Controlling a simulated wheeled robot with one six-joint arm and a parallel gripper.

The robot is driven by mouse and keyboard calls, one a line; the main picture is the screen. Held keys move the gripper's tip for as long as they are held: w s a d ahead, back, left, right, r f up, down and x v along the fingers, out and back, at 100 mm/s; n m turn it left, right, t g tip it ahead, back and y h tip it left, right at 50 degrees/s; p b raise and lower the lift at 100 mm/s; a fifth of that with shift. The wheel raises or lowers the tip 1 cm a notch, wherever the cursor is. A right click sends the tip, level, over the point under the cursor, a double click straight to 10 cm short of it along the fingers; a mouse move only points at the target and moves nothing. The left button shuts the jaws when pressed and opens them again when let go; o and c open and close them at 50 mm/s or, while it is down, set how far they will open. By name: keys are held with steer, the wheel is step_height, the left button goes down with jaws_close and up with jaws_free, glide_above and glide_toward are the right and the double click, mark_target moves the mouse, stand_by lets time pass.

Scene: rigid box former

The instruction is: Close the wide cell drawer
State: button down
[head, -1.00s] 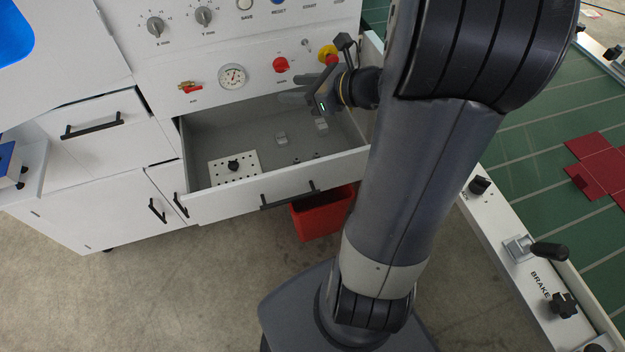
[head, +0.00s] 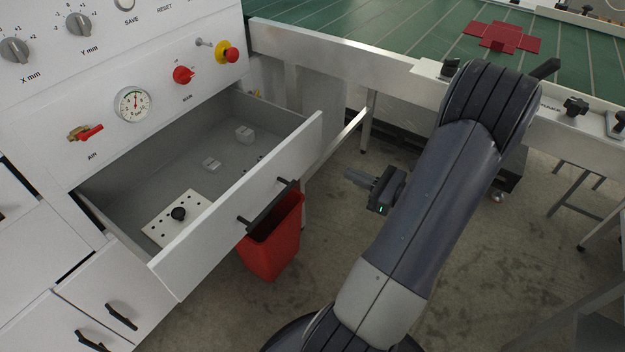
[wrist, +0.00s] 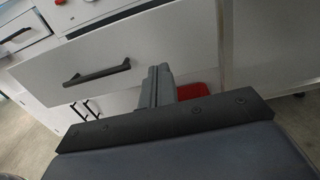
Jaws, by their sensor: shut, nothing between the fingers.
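The wide cell drawer (head: 240,196) stands pulled out from the white cabinet in the head view. A perforated white plate with a black knob and a few small grey blocks lie inside it. Its black bar handle (head: 269,206) is on the outer front face. The drawer front (wrist: 145,52) and handle (wrist: 97,76) also show in the wrist view. My gripper (head: 351,177) is shut and empty, in front of the drawer and to the right of its handle, apart from it. In the wrist view my fingers (wrist: 158,78) point toward the drawer front; no contact is visible.
A red bin (head: 274,240) stands on the floor below the drawer front. The control panel with a gauge (head: 132,104) and red emergency button (head: 231,55) is above. A green-topped table (head: 370,35) runs behind. Open floor lies around my gripper.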

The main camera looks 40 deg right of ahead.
mark_target(299, 152)
steer(key=shift+h, duration=0.3)
steer(key=b+x, duration=0.2)
steer(key=x, duration=1.1)
steer(key=shift+a, duration=0.1)
steer(key=shift+w+a, duration=0.15)
steer(key=shift+w, duration=0.3)
steer(key=b+x, duration=0.1)
steer(key=x, duration=1.6)
steer(key=b+x, duration=0.1)
steer(key=x, duration=0.8)
steer(key=shift+w+a+r+b, duration=0.1)
steer(key=shift+w+r+b, duration=0.25)
steer(key=shift+w+a, duration=0.1)
steer(key=shift+w, duration=0.1)
steer(key=shift+r, duration=0.2)
